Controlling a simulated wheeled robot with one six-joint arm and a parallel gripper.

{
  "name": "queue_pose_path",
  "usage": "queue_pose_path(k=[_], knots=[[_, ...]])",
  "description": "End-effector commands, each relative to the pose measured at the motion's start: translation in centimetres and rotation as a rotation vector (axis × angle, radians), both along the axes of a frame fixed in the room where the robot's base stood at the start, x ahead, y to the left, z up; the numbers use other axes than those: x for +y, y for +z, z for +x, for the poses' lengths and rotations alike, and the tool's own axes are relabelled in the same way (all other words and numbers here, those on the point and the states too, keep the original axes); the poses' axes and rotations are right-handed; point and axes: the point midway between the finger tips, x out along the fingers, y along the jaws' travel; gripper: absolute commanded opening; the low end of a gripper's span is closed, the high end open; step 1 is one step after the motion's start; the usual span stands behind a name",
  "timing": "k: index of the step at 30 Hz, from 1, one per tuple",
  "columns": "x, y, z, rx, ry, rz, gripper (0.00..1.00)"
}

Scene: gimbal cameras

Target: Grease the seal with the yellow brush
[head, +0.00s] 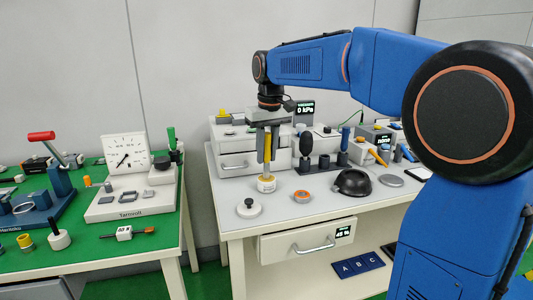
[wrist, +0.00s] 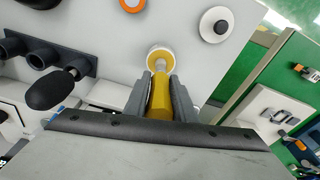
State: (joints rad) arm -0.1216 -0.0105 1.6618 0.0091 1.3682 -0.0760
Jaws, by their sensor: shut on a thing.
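My gripper (head: 267,152) is shut on the yellow brush (head: 267,146), which points straight down between the fingers. In the wrist view the brush (wrist: 160,98) shows between both fingers (wrist: 160,84), its pale lower end leading to a round white pot with yellow inside (wrist: 153,52). In the head view the brush end is at or just above this small pot (head: 266,186); I cannot tell whether the bristles are inside it. An orange ring (head: 302,196), perhaps the seal, lies on the white bench right of the pot, apart from the brush.
A white disc with a black knob (head: 249,207) stands at the front left of the bench. A black bowl-shaped thing (head: 351,183) lies right of the ring. A dark holder with upright tools (head: 325,162) stands behind. A green table (head: 150,246) is at left.

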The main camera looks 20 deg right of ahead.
Motion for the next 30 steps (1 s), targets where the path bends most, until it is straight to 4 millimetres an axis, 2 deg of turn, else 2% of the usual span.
queue_pose_path(k=[13, 30], knots=[[0.0, 0.0, 0.0, 0.003, 0.000, -0.001, 0.01], [0.0, 3.7, 0.0, 0.001, 0.000, 0.000, 0.01]])
